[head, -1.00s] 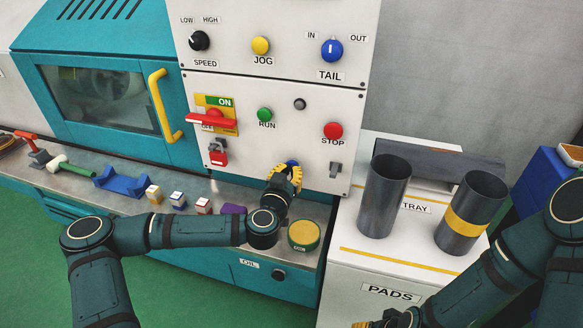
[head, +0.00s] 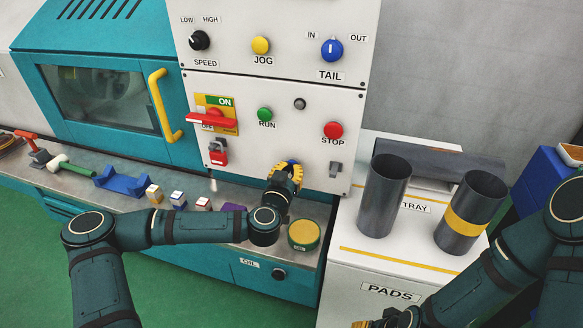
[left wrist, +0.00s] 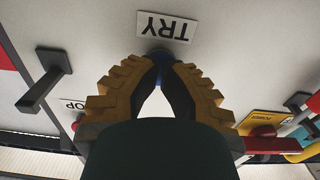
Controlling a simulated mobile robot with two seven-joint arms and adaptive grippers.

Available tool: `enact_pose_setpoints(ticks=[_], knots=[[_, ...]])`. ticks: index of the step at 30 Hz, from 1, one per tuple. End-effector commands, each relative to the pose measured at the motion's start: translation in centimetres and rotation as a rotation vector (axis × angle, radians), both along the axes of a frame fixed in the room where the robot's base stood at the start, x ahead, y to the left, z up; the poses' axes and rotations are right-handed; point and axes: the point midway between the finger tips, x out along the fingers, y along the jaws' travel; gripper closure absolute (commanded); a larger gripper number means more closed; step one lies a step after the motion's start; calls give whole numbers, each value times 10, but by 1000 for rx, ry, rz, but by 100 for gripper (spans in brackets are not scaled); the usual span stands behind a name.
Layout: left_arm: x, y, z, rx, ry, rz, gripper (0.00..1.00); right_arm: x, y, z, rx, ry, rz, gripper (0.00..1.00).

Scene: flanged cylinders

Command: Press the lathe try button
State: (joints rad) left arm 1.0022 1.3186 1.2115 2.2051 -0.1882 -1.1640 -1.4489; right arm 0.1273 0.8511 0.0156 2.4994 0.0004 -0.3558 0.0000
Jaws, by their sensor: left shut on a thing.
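The blue try button (left wrist: 160,57) sits on the light panel beside the TRY label (left wrist: 167,27) in the left wrist view. My left gripper (left wrist: 160,72) has its yellow-padded fingers drawn together at the tips, shut on the button. In the head view, my left gripper (head: 287,172) is at the lower part of the control panel (head: 315,130), and a little of the blue button shows past its fingers. How far the button is pressed in cannot be seen. My right gripper (head: 374,323) is only partly in view at the bottom edge, and its fingertips are cut off.
The red STOP button (head: 333,130), green RUN button (head: 264,114) and red ON/OFF lever (head: 211,119) are on the same panel. A grey hook-like part (head: 335,169) sticks out right of my left gripper. A yellow-green round tin (head: 303,235) stands below it on the bench.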

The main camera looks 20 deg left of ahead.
Motion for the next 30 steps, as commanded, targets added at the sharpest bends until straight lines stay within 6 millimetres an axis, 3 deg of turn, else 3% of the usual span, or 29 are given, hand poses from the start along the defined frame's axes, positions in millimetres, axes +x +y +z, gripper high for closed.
enact_pose_setpoints(ticks=[12,30], knots=[[3,0,0,0,0,0,100,0,0,2,0,0,0,53],[-34,1,1,2,0,-1,100,0,0,8,0,0,0,53]])
